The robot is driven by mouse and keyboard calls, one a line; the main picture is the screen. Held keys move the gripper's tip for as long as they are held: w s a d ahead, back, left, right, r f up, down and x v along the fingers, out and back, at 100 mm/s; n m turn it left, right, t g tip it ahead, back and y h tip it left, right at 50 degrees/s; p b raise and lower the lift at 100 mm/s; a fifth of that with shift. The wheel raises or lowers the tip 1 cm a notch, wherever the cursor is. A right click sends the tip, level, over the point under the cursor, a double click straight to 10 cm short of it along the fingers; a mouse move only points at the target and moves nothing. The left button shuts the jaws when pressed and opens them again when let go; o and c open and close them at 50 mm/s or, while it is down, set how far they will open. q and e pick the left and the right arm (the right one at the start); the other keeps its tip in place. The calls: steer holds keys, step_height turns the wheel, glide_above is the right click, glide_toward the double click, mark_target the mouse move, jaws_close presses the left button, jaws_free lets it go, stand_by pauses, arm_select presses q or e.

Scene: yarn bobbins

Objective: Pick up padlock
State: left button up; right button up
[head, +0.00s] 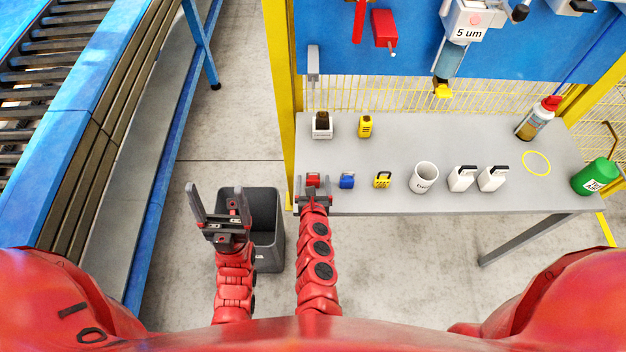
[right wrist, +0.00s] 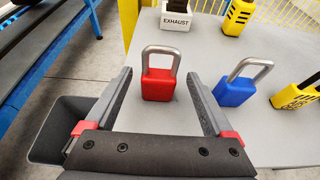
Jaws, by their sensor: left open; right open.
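A red padlock (right wrist: 158,84) with a silver shackle stands on the grey table near its front left corner; it also shows in the head view (head: 313,180). My right gripper (right wrist: 162,100) is open, with its two fingers on either side of the red padlock and a gap on both sides. A blue padlock (right wrist: 234,90) stands just right of the right finger, and it shows in the head view (head: 347,181). A yellow and black padlock (head: 382,180) stands further right.
A dark bin (head: 268,225) stands on the floor left of the table.

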mark_target(312, 176)
steer(key=x, duration=0.3)
steer(key=shift+a+f, duration=0.15)
steer(key=shift+w+f, duration=0.2)
steer(key=shift+w, duration=0.25)
jaws_close()
